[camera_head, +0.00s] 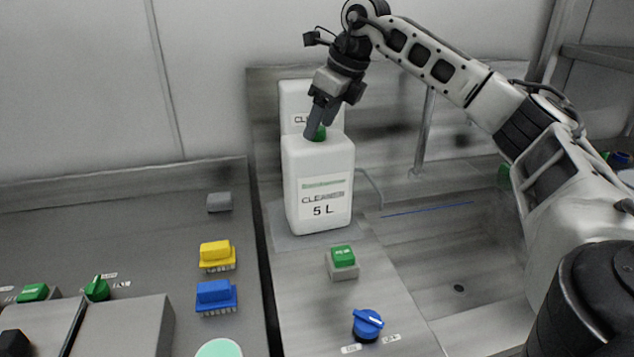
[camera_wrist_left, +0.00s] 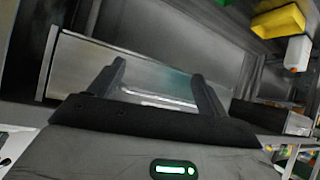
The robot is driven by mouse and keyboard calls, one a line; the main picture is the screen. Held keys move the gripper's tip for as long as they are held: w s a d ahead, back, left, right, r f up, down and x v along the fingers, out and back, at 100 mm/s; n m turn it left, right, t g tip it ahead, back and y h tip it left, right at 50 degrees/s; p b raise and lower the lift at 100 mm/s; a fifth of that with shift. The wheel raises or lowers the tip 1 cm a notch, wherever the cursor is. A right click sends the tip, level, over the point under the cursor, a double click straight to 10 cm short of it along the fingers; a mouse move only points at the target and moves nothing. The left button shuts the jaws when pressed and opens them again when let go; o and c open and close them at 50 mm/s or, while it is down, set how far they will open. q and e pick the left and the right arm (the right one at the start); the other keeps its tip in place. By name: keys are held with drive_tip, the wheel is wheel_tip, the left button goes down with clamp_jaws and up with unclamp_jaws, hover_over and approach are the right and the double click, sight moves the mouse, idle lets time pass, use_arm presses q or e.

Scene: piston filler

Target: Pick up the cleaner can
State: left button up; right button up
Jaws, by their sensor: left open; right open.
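The cleaner can (camera_head: 320,190) is a white jug labelled "CLEANER 5 L", standing upright on the metal surface in the head view. Its green cap (camera_head: 319,133) is partly hidden by my right gripper. My right gripper (camera_head: 318,130) comes down from above with its fingers at the cap. It is open, and I cannot tell whether the fingers touch the can. A similar white can (camera_head: 294,98) is partly hidden behind the first. My left gripper (camera_wrist_left: 162,75) shows only in the left wrist view, open with nothing between its fingers.
A green button (camera_head: 343,258) and a blue knob (camera_head: 367,324) stand in front of the can. Yellow (camera_head: 216,254) and blue (camera_head: 215,295) brushes and a grey block (camera_head: 219,202) lie to the left. A sink basin (camera_head: 470,250) is at right.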

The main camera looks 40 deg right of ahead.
drive_tip(key=shift+f, duration=0.2)
clamp_jaws()
idle(1.2)
drive_tip(key=shift+w+r, duration=0.15)
drive_tip(key=shift+r, duration=0.05)
